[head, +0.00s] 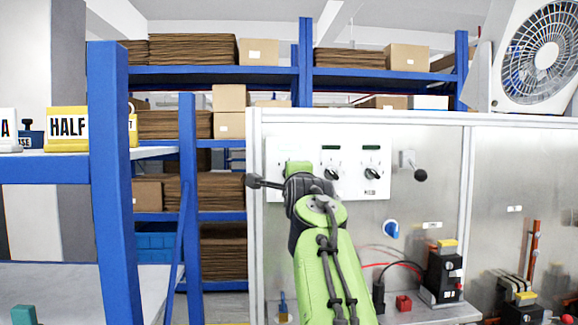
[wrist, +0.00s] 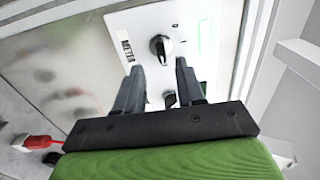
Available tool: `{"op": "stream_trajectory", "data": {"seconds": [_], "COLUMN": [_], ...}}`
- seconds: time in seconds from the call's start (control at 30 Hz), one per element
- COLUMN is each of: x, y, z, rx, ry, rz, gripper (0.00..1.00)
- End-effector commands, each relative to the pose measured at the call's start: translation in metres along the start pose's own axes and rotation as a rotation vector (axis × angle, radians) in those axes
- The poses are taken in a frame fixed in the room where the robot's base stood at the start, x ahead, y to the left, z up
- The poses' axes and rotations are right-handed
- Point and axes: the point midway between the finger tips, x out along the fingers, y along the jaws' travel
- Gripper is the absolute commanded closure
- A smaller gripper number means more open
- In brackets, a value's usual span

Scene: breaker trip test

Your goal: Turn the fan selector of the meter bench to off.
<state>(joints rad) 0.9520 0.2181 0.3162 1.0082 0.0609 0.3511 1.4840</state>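The meter bench has a white control panel (head: 345,150) with dark rotary selectors and small dark display windows. Two selectors show in the head view, a middle one (head: 332,173) and a right one (head: 372,174). My arm covers the panel's left part. I cannot read which selector is the fan's. In the wrist view my gripper (wrist: 159,68) is open, its two fingers apart and empty, pointing at the panel. A black selector with a pale pointer mark (wrist: 160,46) lies just beyond the fingertips, apart from them. Another dark knob (wrist: 169,98) shows between the fingers.
A black-balled lever (head: 420,175) and a blue knob (head: 391,229) are right of the panel. A white fan (head: 545,55) stands on top of the bench. A black terminal block (head: 444,272) with cables sits lower right. Blue shelving (head: 108,180) stands left.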

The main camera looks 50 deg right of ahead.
Motion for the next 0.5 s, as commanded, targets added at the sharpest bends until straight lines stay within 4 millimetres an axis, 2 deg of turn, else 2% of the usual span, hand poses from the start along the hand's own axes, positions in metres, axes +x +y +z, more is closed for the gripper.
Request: {"op": "stream_trajectory", "data": {"seconds": [0.03, 0.1, 0.2, 0.33, 0.5], "x": [0.014, 0.030, 0.048, 0.060, 0.063], "y": [-0.006, -0.007, -0.007, -0.005, -0.002], "z": [0.001, 0.001, 0.001, 0.000, 0.000], "rx": [0.002, 0.001, 0.000, -0.001, -0.001], "ry": [-0.002, -0.002, -0.002, 0.000, 0.000], "rz": [0.003, 0.003, 0.001, 0.000, 0.000], "gripper": [0.62, 0.62, 0.62, 0.62, 0.62]}}
